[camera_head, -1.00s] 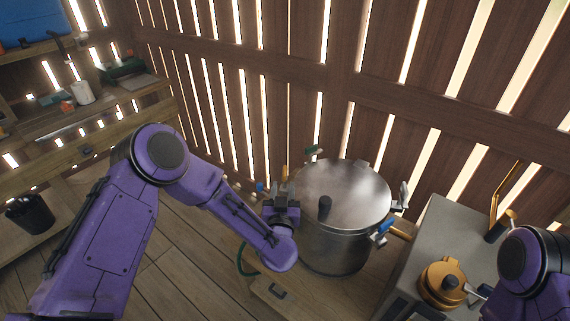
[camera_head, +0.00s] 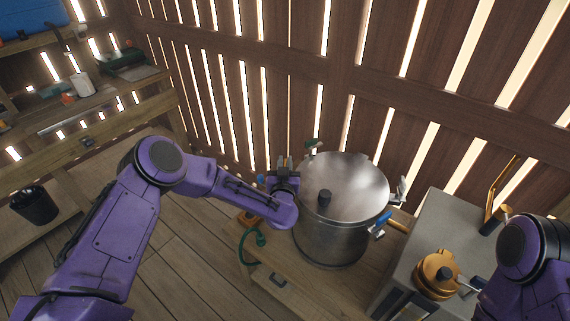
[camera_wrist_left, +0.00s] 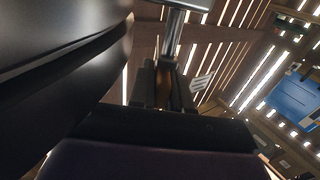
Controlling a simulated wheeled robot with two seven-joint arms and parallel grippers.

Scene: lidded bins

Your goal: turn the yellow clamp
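A large steel pot (camera_head: 336,222) with a lid (camera_head: 348,182) stands on a low wooden bench. My left gripper (camera_head: 284,172) is at the pot's left rim in the head view and hides the clamp there. In the left wrist view, an amber-brown handle (camera_wrist_left: 167,84), probably the yellow clamp's, hangs below a metal rod (camera_wrist_left: 172,32). The dark fingers of my left gripper (camera_wrist_left: 163,86) are on either side of it. I cannot tell whether they press on it. My right gripper is out of view.
A blue-handled clamp (camera_head: 378,232) is at the pot's right front, and a green-handled one (camera_head: 313,143) is behind. A grey cabinet (camera_head: 438,218) with an orange pot (camera_head: 437,272) stands right. A green hose (camera_head: 252,240) hangs at the bench's left.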

